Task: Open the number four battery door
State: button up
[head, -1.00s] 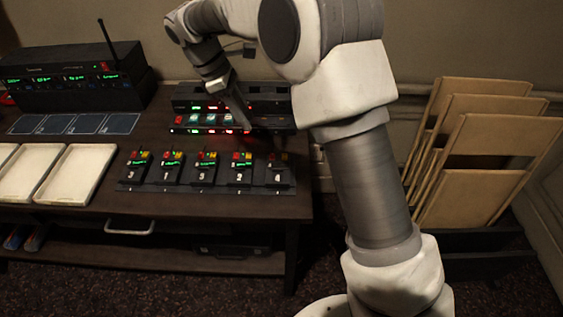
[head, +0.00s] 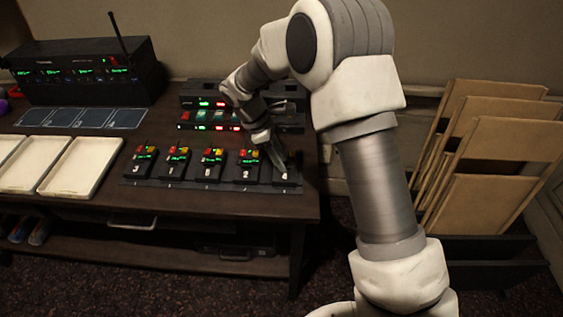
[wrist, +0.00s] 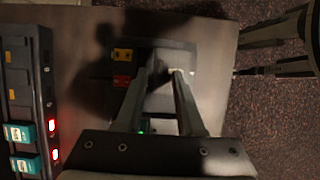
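Several black packs with red and yellow buttons stand in a row on a dark strip on the desk. The rightmost pack (head: 287,180) carries a pale mark that looks like a 4; my gripper hides much of its upper part. My gripper (head: 279,163) is right over this pack. In the wrist view, my gripper (wrist: 165,70) has its two fingers apart, pointing down at the dark pack. The pack's yellow button (wrist: 122,55) and red button (wrist: 122,81) show left of the fingers. The battery door is not clearly visible, and I cannot tell whether the fingertips touch the pack.
The neighbouring pack marked 2 (head: 246,172) stands close on the left. A charger rack (head: 190,118) with lit units is behind. White trays (head: 70,168) lie at the left. The desk's right edge is close to the rightmost pack; tan panels (head: 495,160) stand beyond.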

jog(key=shift+d+f, duration=0.25)
jog(key=shift+f, duration=0.3)
grip_shut()
